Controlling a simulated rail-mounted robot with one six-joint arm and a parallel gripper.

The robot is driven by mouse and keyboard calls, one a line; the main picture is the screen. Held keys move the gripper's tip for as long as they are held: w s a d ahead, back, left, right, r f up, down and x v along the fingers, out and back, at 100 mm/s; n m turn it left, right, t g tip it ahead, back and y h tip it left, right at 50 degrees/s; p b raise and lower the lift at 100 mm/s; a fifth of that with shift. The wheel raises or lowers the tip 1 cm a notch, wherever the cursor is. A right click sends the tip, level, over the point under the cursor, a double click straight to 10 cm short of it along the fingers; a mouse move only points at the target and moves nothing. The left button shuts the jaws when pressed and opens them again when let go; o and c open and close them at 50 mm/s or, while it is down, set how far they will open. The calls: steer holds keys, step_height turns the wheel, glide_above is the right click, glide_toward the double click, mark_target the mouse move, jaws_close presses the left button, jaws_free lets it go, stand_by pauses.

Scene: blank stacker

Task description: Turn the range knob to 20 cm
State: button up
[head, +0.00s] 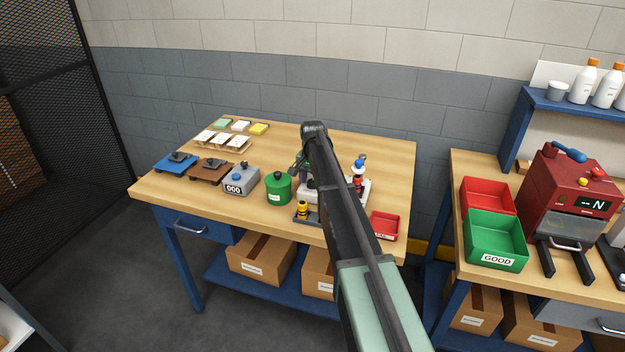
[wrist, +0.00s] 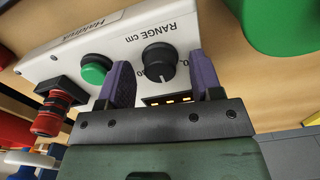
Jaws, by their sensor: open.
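The range knob (wrist: 160,57) is black and round with a light pointer mark, on a white panel under the label "RANGE cm" in the wrist view. Some scale numbers beside it are partly hidden, so I cannot read the setting. My gripper (wrist: 160,66) is open, one purple finger on each side of the knob, with a visible gap on both sides. A green button (wrist: 97,68) sits left of the left finger. In the head view the white device (head: 310,196) is mostly hidden behind my arm, and the knob cannot be seen there.
A red and black part (wrist: 52,112) sticks out at the panel's left. In the head view, a green canister (head: 278,190) and a grey counter box (head: 240,182) stand left of the device on the wooden table (head: 355,148). A red tray (head: 384,225) lies to the right.

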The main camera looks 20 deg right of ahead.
mark_target(312, 181)
step_height(312, 181, up, 11)
steer(key=p, duration=1)
steer(key=shift+p, duration=0.35)
steer(key=shift+f, duration=0.1)
steer(key=s+a+n, duration=0.3)
steer(key=s+a, duration=0.2)
steer(key=s, duration=0.7)
steer(key=s+a+n, duration=0.3)
steer(key=s+a, duration=0.3)
steer(key=s, duration=0.5)
steer(key=s+a+f+n+b, duration=0.1)
steer(key=s+a+n, duration=0.2)
steer(key=s, duration=0.9)
steer(key=a, duration=0.3)
steer(key=shift+s, duration=0.3)
steer(key=shift+a+f, duration=0.1)
